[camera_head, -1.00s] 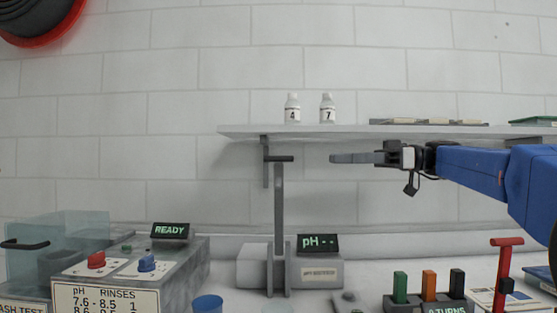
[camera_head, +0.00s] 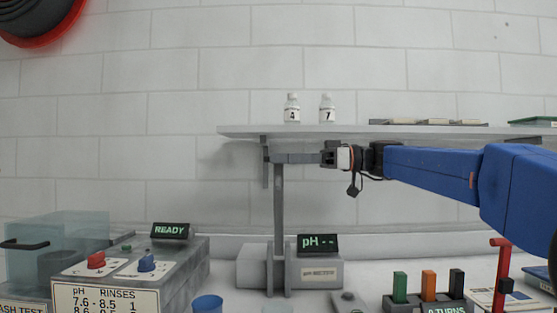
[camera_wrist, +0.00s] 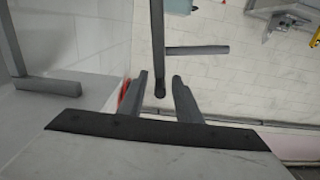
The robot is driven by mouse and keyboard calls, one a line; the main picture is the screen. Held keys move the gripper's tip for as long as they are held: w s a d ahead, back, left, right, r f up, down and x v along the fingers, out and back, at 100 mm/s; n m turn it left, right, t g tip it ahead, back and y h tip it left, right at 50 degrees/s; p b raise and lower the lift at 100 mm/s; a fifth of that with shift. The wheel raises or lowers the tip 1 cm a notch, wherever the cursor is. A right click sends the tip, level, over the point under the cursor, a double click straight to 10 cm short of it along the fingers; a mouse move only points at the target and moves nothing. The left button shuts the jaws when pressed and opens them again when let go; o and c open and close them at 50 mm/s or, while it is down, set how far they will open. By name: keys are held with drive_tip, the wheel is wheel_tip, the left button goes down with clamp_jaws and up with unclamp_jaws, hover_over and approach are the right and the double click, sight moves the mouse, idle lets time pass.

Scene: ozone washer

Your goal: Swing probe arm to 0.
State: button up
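The grey probe arm (camera_head: 279,205) stands upright beside the pH meter (camera_head: 320,270), whose display (camera_head: 318,244) reads "pH --". The crossbar at its top is mostly hidden behind my gripper's fingers in the head view. My gripper (camera_head: 275,157) comes in from the right, level with that crossbar. In the wrist view my gripper (camera_wrist: 160,85) is open, with a gap between its two fingers. A dark grey bar (camera_wrist: 157,45) reaches down so that its round end appears between the fingertips. I cannot tell whether either finger touches it.
A wall shelf (camera_head: 350,131) with bottles marked 4 (camera_head: 292,109) and 7 (camera_head: 327,109) is just above my gripper. The washer (camera_head: 180,262) showing READY is at lower left. Green, orange and black handles (camera_head: 429,284) and a red lever (camera_head: 502,270) are at lower right.

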drive_tip(key=shift+a, duration=0.65)
clamp_jaws()
drive_tip(key=shift+s, duration=0.1)
